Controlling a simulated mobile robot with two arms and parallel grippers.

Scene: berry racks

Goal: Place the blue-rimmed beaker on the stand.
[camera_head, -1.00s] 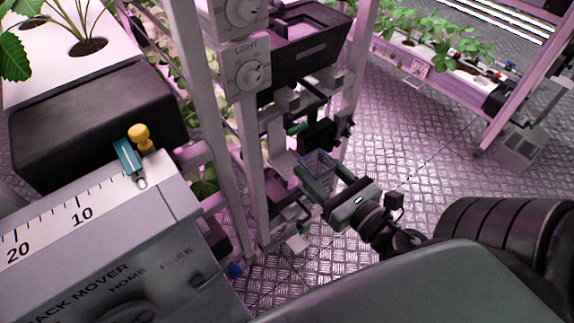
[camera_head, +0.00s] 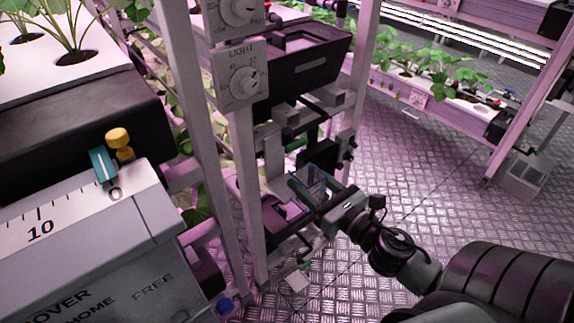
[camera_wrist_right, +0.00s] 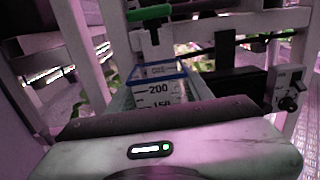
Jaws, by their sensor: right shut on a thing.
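The blue-rimmed beaker (camera_wrist_right: 158,88) is clear, with a blue rim and printed marks reading 200 and 150 in the right wrist view. It also shows in the head view (camera_head: 316,184). My right gripper (camera_head: 310,190) is shut on it, one finger on each side, and holds it upright in front of the rack post. The stand is hard to make out; a grey and black fixture (camera_head: 316,155) with a green part is just behind the beaker. I cannot tell whether the beaker touches anything below. My left gripper is not in view.
A panel with LIGHT dials (camera_head: 240,75) is on the post, beside a black tray (camera_head: 305,60). The rack mover box (camera_head: 90,245) with its scale is at the left. A planted rack (camera_head: 430,95) stands behind. The metal floor (camera_head: 420,165) at right is open.

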